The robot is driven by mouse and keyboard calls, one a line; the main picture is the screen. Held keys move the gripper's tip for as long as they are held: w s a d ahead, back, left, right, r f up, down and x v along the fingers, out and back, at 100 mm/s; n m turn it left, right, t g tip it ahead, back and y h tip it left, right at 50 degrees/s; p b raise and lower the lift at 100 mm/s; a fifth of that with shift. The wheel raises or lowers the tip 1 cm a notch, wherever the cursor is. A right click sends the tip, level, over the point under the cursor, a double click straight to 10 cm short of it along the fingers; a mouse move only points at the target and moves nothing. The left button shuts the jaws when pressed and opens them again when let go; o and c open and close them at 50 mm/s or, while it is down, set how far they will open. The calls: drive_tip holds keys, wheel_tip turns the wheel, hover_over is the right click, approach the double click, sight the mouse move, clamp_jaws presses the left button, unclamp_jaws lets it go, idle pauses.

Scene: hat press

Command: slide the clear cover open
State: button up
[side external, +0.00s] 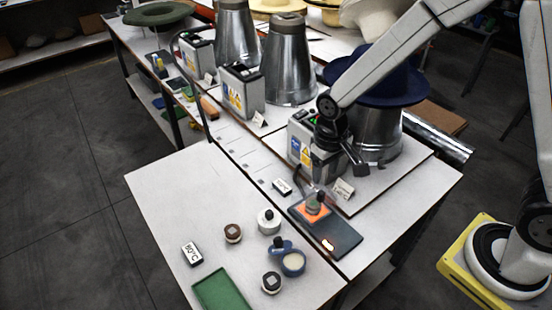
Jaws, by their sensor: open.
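I cannot make out the clear cover for certain. A faint, see-through shape (314,192) shows over the dark plate (343,240), around a small grey-green knob (315,206) on an orange patch. My gripper (357,162) hangs in front of the nearest steel cone, beside the grey control box (303,150) and above and behind the plate. It is open, and nothing shows between its jaws. It looks apart from the plate. My wrist hides part of the control box and its top buttons.
A blue hat (395,88) sits on the nearest cone (380,140). Several small round pots, a blue-handled cup (291,262), a 60°C sign (191,254) and a green tray (221,291) stand on the front table. A small white card (343,188) stands behind the plate.

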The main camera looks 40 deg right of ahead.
sight(322, 193)
drive_tip(key=shift+f, duration=0.15)
drive_tip(key=shift+f, duration=3.75)
clamp_jaws()
